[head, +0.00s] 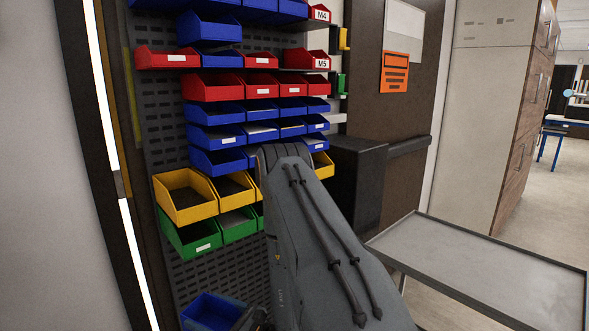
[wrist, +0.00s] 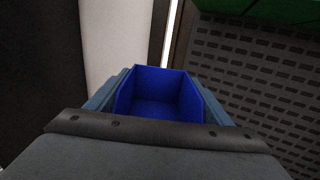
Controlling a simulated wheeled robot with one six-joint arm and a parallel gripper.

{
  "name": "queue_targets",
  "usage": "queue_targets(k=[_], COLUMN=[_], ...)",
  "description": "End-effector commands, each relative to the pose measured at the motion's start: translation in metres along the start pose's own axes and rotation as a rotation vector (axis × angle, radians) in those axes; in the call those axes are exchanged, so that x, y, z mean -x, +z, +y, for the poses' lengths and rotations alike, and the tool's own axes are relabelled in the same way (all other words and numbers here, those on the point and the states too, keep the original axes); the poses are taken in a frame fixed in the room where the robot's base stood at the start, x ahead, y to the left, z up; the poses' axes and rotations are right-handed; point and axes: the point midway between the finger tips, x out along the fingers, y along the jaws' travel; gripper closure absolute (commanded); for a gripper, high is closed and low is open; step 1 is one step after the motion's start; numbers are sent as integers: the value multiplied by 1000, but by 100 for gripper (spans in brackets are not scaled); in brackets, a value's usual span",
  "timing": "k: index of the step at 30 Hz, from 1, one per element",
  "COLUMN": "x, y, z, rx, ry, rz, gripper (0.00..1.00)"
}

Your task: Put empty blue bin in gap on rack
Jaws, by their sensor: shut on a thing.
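The blue bin (head: 207,312) is at the bottom edge of the head view, low in front of the rack, with its lower part cut off by the frame. It shows in the wrist view (wrist: 158,107) as open-topped and empty inside. My gripper (wrist: 160,88) is shut on it, with a blue-grey finger along each side. In the head view, my arm hides much of the gripper. The rack (head: 165,120) is a dark slotted panel with rows of bins. A bare space (head: 265,40) shows right of a single blue bin (head: 208,28) in an upper row.
Red bins (head: 212,87), blue bins (head: 218,160), yellow bins (head: 186,196) and green bins (head: 190,236) fill the other rows. My arm covers the lower right of the rack. A dark box (head: 358,175) and a grey tray table (head: 480,265) stand at right.

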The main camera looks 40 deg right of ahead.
Motion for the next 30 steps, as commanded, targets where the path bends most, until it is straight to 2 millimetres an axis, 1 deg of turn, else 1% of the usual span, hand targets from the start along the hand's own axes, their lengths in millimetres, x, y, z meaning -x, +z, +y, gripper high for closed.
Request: queue_targets(k=[1,7,11,18,26,30], x=[4,20,33,61,89,105], y=[14,56,92,167,245,288], z=[-7,-22,-34,-59,-86,-101], rx=[4,4,7,9,11,12], ry=[-11,-33,-51,-90,-130,-152], rz=[-5,-3,-4,-5,-5,-5], gripper=[54,54,54,54,54,54])
